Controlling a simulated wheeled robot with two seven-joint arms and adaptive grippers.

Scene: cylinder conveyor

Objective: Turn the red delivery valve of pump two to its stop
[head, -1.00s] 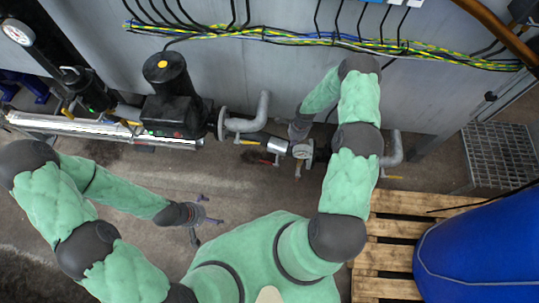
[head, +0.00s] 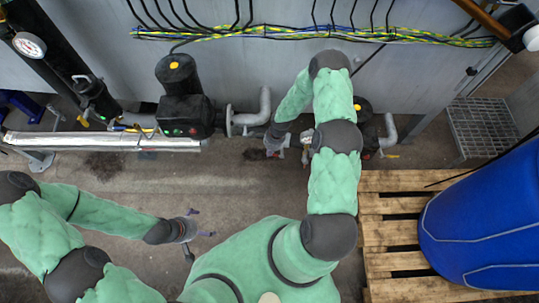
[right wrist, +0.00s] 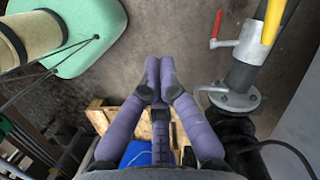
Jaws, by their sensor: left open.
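A red valve lever (right wrist: 217,25) sits on a pale grey valve body at the upper right of the right wrist view. In the head view a small red part (head: 255,154) shows low by the wall piping, beside my right gripper (head: 277,150). My right gripper also shows in the right wrist view (right wrist: 159,64), its purple fingers drawn together with nothing seen between them. It is apart from the red lever, to its left and below. My left gripper (head: 190,228) is open and empty above the floor. My right arm partly hides a black pump (head: 364,108) and its piping.
Another black pump (head: 180,98) with a yellow cap stands left along the wall. A yellow handle (right wrist: 271,18) is close right of the red lever. A pallet (head: 385,262) with a blue drum (head: 485,215) stands at right. Cables run along the wall. Floor at centre left is clear.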

